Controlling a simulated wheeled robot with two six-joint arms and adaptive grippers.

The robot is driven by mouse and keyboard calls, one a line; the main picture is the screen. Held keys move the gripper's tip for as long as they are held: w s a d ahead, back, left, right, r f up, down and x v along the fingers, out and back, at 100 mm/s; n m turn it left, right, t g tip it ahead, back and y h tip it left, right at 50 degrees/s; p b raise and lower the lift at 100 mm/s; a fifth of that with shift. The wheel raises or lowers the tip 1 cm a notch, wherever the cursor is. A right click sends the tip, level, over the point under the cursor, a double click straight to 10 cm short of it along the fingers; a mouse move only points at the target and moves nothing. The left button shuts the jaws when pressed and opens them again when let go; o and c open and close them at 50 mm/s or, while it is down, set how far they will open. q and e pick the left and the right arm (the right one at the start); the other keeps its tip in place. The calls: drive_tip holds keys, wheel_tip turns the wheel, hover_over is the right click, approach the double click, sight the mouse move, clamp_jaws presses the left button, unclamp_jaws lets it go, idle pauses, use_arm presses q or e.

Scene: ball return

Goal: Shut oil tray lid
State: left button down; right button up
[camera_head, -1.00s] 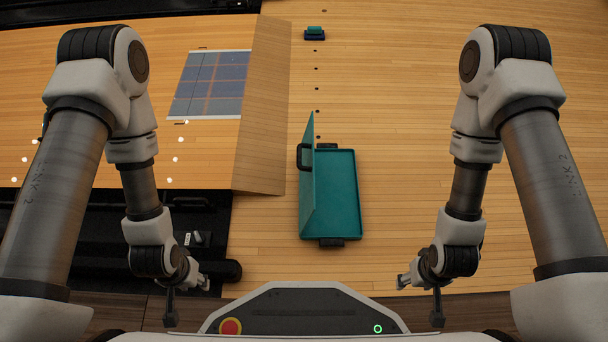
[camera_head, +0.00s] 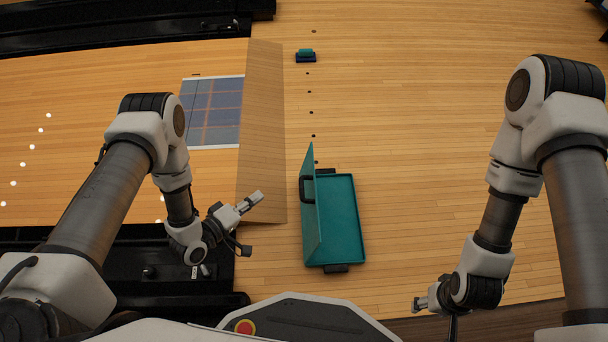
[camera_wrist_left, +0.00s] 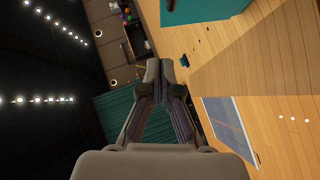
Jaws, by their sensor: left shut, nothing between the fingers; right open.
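The teal oil tray (camera_head: 343,222) lies on the wooden floor in front of me. Its lid (camera_head: 312,210) stands up along the tray's left side, open, with a dark handle (camera_head: 306,189) on its outer face. My left gripper (camera_head: 257,198) is shut and empty, to the left of the lid and apart from it. Its closed fingers (camera_wrist_left: 160,70) show in the left wrist view, where a teal surface (camera_wrist_left: 205,8) at the top edge looks like part of the tray or lid. My right gripper (camera_head: 417,304) is open, low and to the right of the tray, away from it.
A wooden panel (camera_head: 262,130) stands left of the tray, close to my left gripper. A small teal and blue object (camera_head: 305,55) lies far off. A dark channel (camera_head: 175,265) runs at the lower left. The floor right of the tray is clear.

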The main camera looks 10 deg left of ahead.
use_arm(q)
drive_tip(key=w+d+f+b, duration=0.5)
drive_tip(key=w+d+b, duration=0.1)
drive_tip(key=d, duration=0.2)
drive_tip(key=shift+w+d+f, duration=0.2)
drive_tip(key=shift+w, duration=0.15)
use_arm(e)
wheel_tip(320, 180, down, 6)
drive_tip(key=shift+d+r, duration=0.1)
drive_tip(key=shift+d, duration=0.1)
